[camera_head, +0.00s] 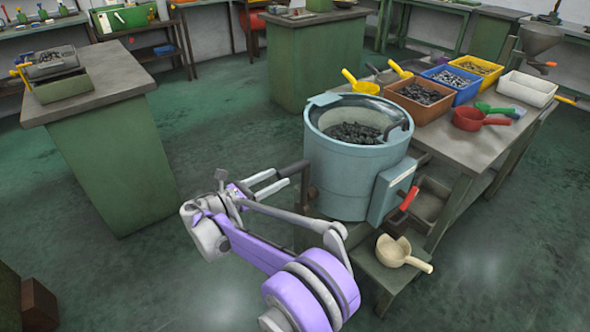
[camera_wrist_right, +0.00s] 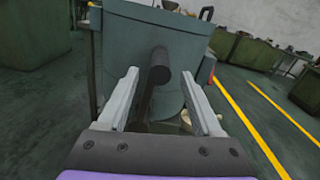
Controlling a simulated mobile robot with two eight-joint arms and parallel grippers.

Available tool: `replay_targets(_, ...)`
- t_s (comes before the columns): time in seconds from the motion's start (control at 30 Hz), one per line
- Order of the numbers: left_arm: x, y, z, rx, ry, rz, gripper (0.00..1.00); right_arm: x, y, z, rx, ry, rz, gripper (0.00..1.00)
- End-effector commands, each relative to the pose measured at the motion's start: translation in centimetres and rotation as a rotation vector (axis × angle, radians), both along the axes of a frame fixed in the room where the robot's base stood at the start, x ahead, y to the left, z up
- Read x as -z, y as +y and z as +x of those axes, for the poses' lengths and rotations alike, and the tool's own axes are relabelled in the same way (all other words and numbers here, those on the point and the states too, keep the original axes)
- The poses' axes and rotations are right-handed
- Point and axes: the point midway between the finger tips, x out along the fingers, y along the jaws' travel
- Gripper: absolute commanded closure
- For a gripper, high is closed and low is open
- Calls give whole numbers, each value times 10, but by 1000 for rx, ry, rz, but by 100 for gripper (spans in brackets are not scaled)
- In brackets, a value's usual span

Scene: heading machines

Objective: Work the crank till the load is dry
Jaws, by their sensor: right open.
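A pale blue-green drum (camera_head: 345,170) stands in the middle of the head view, open at the top, with a load of dark pieces (camera_head: 355,133) inside. It fills the top of the right wrist view (camera_wrist_right: 150,40). A crank with a black grip (camera_head: 293,168) sticks out from the drum's left side. In the right wrist view the black grip (camera_wrist_right: 159,62) lies between the two fingers. My right gripper (camera_head: 282,178) is open around or just short of the grip, not closed on it. My left gripper is out of view.
A red-handled lever (camera_head: 409,198) sits on the drum's side box. A cream scoop (camera_head: 396,251) rests on a low stand. The bench at right holds brown (camera_head: 418,101), blue (camera_head: 451,84) and yellow (camera_head: 476,68) bins and a red scoop (camera_head: 470,118).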

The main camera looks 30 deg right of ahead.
Motion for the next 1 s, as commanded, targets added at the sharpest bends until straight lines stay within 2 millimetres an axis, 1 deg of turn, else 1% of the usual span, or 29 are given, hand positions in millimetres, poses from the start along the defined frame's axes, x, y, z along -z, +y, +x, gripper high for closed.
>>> replay_targets(0.03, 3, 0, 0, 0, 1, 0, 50, 1, -11, 1, 3, 1, 0, 33)
replay_targets(0.2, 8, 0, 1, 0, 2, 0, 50, 1, -44, 3, 4, 2, -1, 33)
replay_targets(0.3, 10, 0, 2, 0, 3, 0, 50, 1, -60, 4, 3, 2, -1, 33)
replay_targets(0.4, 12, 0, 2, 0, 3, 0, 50, 1, -70, 5, 1, 2, 0, 33)
replay_targets(0.53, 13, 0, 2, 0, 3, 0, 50, 0, -78, 6, 1, 2, 0, 33)
replay_targets(0.8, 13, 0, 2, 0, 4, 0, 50, 0, -79, 6, -1, 3, 0, 33)
replay_targets(0.83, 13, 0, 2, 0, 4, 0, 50, 0, -79, 6, -1, 3, 0, 35)
replay_targets(0.87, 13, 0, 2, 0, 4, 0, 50, 0, -79, 6, -1, 3, 0, 40)
replay_targets(1.0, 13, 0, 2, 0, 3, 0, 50, 0, -79, 6, -1, 3, 0, 66)
